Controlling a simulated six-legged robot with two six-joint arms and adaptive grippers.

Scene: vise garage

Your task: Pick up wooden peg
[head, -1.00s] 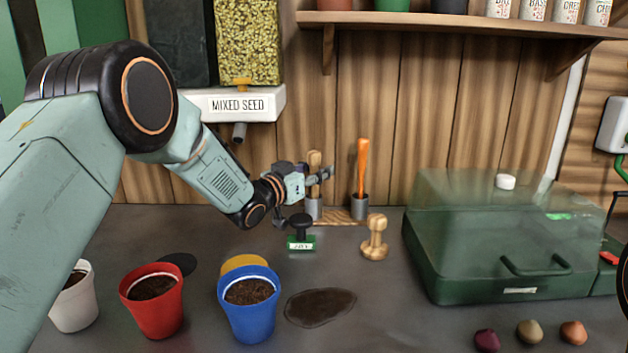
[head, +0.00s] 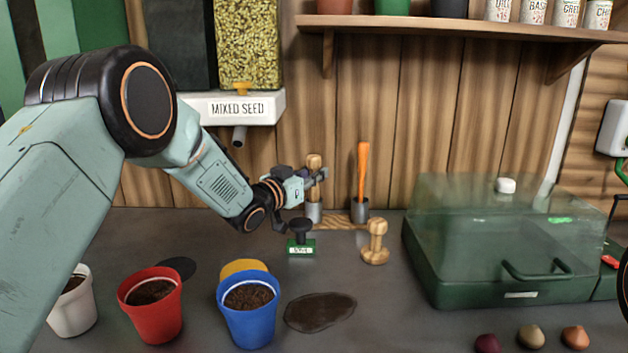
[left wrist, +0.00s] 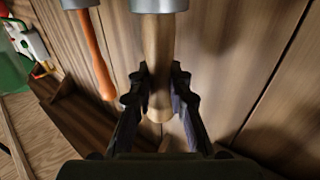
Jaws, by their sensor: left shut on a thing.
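The wooden peg (head: 314,163) stands upright in a grey metal cup (head: 313,211) at the back of the bench. My left gripper (head: 318,177) is at the peg's upper part, with its fingers around it. In the left wrist view, the peg (left wrist: 158,60) runs between the two fingers of my left gripper (left wrist: 159,97), which are shut on it near its end. The peg's lower end is hidden inside the cup. My right gripper is not in view.
An orange-handled tool (head: 363,170) stands in a second cup (head: 359,209) just right. A green-and-black stamp (head: 301,240) and a wooden knob-shaped piece (head: 376,243) stand in front.

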